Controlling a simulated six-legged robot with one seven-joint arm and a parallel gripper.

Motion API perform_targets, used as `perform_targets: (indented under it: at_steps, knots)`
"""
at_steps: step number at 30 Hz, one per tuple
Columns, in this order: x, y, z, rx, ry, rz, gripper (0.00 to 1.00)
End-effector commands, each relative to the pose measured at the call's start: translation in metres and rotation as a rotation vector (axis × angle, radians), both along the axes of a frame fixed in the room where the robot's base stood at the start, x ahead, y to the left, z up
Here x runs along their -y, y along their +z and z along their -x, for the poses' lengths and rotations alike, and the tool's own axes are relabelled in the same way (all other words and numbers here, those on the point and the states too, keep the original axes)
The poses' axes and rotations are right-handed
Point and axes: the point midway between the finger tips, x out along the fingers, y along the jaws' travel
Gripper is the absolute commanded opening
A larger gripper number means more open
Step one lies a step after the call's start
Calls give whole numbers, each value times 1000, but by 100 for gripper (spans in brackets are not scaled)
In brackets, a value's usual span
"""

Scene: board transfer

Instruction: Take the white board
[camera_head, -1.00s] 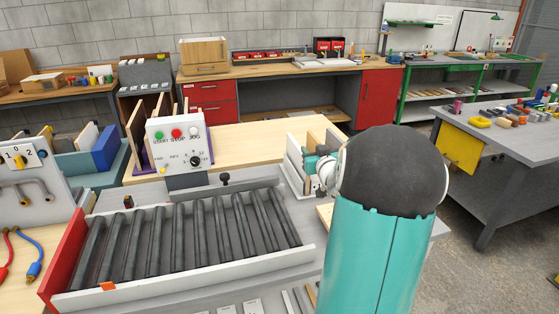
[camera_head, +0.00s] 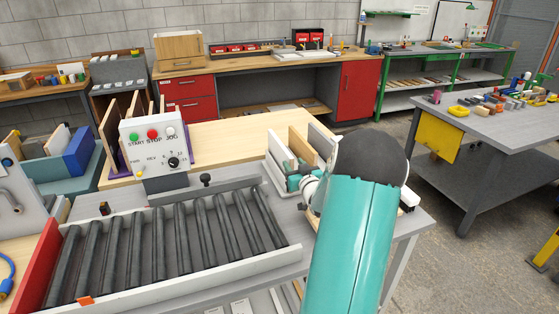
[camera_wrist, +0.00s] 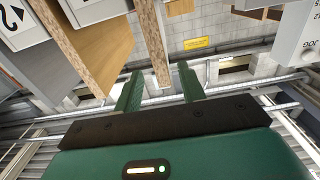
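A small white rack (camera_head: 273,178) with upright boards stands at the right end of the middle bench. My gripper (camera_head: 292,182) is low at the rack's front, partly hidden by my arm. In the wrist view my gripper (camera_wrist: 158,88) has two green fingers apart. A wood-coloured board edge (camera_wrist: 151,36) appears between them; its distance is unclear.
A roller conveyor (camera_head: 160,245) lies left of the rack, with a control box (camera_head: 152,143) behind it. A grey table (camera_head: 500,140) with several coloured items stands at the right. Open floor (camera_head: 440,240) lies between that table and the bench.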

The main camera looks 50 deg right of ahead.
Motion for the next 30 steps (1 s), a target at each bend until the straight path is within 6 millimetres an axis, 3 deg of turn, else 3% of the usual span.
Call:
perform_targets:
  at_steps: [12, 20, 26, 30]
  knots:
    - [27, 1, -52, 3, 4, -1, 40]
    - [29, 1, -55, 1, 4, 0, 40]
    - [29, 1, -55, 1, 4, 0, 3]
    - [29, 1, -55, 1, 4, 0, 0]
